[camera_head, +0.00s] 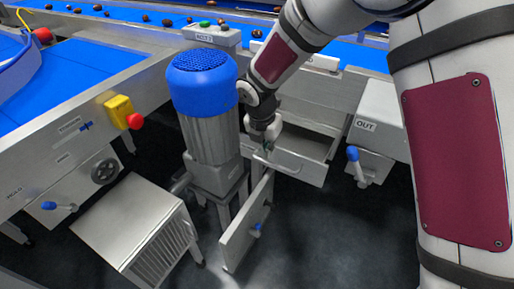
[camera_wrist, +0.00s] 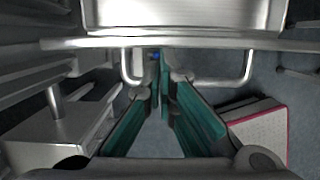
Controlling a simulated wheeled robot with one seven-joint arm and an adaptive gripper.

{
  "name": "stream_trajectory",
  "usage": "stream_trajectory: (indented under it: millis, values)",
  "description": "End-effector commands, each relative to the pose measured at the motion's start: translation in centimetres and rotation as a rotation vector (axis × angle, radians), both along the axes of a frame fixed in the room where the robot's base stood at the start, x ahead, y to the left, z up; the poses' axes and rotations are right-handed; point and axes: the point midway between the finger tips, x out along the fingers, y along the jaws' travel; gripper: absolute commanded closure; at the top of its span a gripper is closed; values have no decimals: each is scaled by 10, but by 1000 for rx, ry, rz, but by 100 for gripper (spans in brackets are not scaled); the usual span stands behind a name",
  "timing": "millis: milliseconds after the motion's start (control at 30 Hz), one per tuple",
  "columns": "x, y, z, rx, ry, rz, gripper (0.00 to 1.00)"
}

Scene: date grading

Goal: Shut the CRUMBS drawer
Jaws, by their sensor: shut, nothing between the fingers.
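An open drawer (camera_head: 302,168) sticks out from under the conveyor frame in the head view, with a bar handle on its front; no CRUMBS label is legible on it. Its metal tray (camera_wrist: 190,14) fills the top of the wrist view, with the U-shaped handle (camera_wrist: 248,66) below. My gripper (camera_head: 265,147) is at the left part of the drawer front, near the handle. In the wrist view my gripper's teal fingers (camera_wrist: 160,62) are shut and empty, overlapping the handle between its two posts. Whether they touch it I cannot tell.
A blue-capped motor (camera_head: 207,112) stands just left of my arm. A door panel (camera_head: 248,224) with a blue knob hangs open in front of the drawer, below my gripper. An OUT box (camera_head: 377,110) and a blue-handled lever (camera_head: 353,154) are on the right. A vented metal box (camera_head: 140,225) stands at lower left.

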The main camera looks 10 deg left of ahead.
Motion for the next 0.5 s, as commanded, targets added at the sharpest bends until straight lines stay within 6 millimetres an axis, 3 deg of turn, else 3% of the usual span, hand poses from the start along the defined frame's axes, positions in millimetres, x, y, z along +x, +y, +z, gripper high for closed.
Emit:
stream_trajectory:
  millis: [200,500]
  values:
    - [46,-17,2,1,-3,-5,100]
    - [70,-25,1,1,-4,0,100]
